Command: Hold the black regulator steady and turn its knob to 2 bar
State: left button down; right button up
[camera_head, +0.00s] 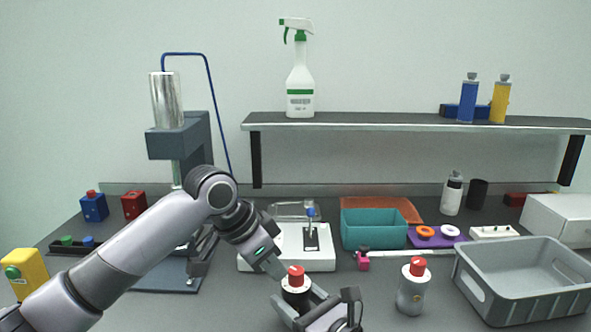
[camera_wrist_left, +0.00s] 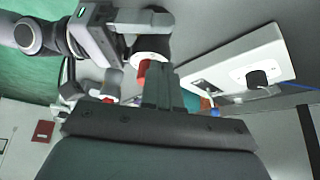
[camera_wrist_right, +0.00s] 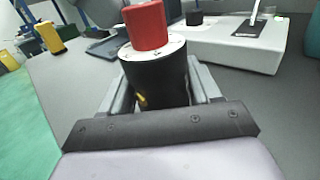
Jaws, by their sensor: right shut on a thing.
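The black regulator (camera_head: 296,297) stands upright at the front middle of the table, with a white dial ring and a red knob (camera_head: 296,271) on top. My right gripper (camera_head: 300,312) is shut on its black body (camera_wrist_right: 155,80), one finger on each side. My left gripper (camera_head: 281,272) is beside the knob at its left in the head view. In the left wrist view its fingers (camera_wrist_left: 165,85) look close together and partly cover the red knob (camera_wrist_left: 143,72). Whether they touch it is unclear. The dial ring shows in the right wrist view (camera_wrist_right: 152,48), its marks too small to read.
A grey regulator (camera_head: 411,292) with a red knob stands to the right. Beyond it is a grey crate (camera_head: 470,290). A white fixture (camera_head: 300,262) and a teal bin (camera_head: 374,244) stand behind. A press (camera_head: 180,145) stands at the left.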

jog(key=shift+s+a, duration=0.15)
jog(key=shift+a, duration=0.1)
pick_arm(q)
jog(key=shift+a, duration=0.25)
jog(key=shift+s+r, duration=0.1)
jog(key=shift+r, duration=0.1)
pick_arm(e)
jog(key=shift+d, duration=0.2)
pick_arm(q)
notch_tip(320, 180, up, 6)
jog(key=shift+a+f, duration=0.1)
jog(key=shift+f, duration=0.1)
jog(key=shift+s+d+f, duration=0.3)
jog(key=shift+s+f, duration=0.05)
jog(key=shift+f, duration=0.65)
jog(key=shift+s+d+f, duration=0.3)
jog(key=shift+s+f, duration=0.05)
jog(key=shift+f, duration=0.65)
jog(key=shift+s+d+f, duration=0.3)
jog(key=shift+s+f, duration=0.05)
jog(key=shift+f, duration=0.65)
